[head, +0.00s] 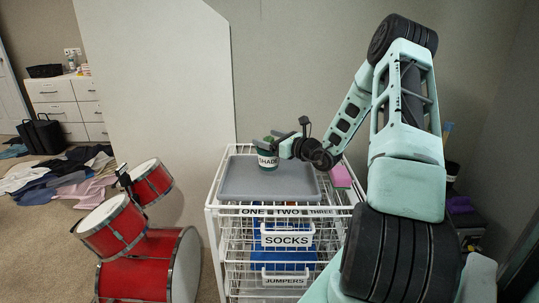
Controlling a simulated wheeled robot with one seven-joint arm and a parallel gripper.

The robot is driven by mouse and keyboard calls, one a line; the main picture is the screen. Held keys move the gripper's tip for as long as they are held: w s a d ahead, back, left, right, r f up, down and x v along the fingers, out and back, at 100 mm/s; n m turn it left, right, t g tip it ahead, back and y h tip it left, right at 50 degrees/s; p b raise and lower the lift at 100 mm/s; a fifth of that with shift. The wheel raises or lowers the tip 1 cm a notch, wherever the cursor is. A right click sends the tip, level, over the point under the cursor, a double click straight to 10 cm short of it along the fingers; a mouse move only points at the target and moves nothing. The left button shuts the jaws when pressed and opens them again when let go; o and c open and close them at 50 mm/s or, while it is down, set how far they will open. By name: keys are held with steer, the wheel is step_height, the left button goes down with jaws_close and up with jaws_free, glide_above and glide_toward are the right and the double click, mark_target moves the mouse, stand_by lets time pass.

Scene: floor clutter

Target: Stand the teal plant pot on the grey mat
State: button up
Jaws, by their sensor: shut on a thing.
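The teal plant pot (266,160), with a pale band reading "SHADE", is upright over the back middle of the grey mat (245,187). My gripper (273,142) reaches in from the right and is shut on the pot near its rim. The fingers and the pot's right side are partly hidden. I cannot tell whether the pot's base touches the mat or is slightly above it. The mat lies flat on top of a white wire drawer unit (211,212).
A pink block (340,176) lies on the unit's top, right of the mat. A red drum set (150,262) stands on the floor to the left. A pale panel (160,90) rises behind. Clothes (60,178) litter the far left floor. The rest of the mat is clear.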

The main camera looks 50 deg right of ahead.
steer(key=shift+f, duration=1.95)
steer(key=shift+b, duration=0.3)
steer(key=o, duration=1.3)
steer(key=shift+f, duration=0.15)
steer(key=shift+c, duration=0.2)
steer(key=shift+s, duration=0.2)
steer(key=s, duration=1.1)
steer(key=shift+s+d, duration=0.3)
steer(key=shift+d, duration=0.15)
